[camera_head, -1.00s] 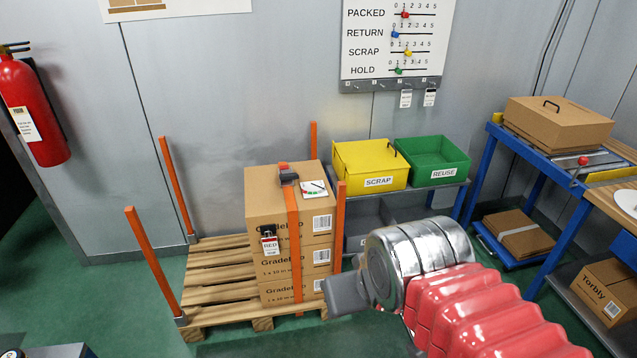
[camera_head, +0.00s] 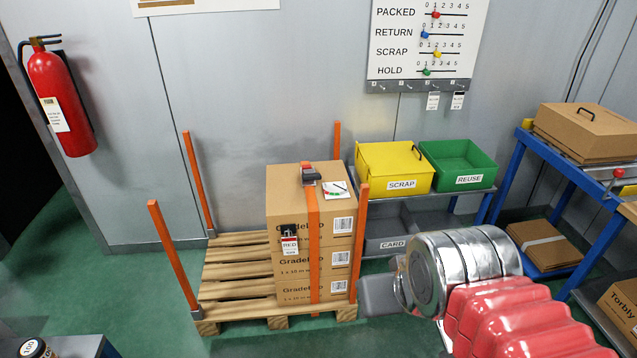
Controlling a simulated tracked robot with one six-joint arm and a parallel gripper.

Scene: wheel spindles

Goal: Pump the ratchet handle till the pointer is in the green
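A stack of brown cartons (camera_head: 288,270) stands on the right part of a wooden pallet. An orange strap (camera_head: 314,240) runs over the stack. On top, the ratchet (camera_head: 308,174) sits on the strap, with a red part and a dark grey part. Beside it lies a white gauge card (camera_head: 336,190) with a coloured arc; the pointer is too small to read surely. My gripper (camera_head: 375,296) is a grey shape in front of the pallet's right corner, below and right of the ratchet and apart from it. Its fingers cannot be told apart.
Orange posts (camera_head: 176,258) rise at the pallet (camera_head: 222,290) corners, one (camera_head: 361,240) close to the stack's right side. A yellow scrap bin (camera_head: 395,168) and a green reuse bin (camera_head: 460,165) stand on a rack to the right. The pallet's left part is bare.

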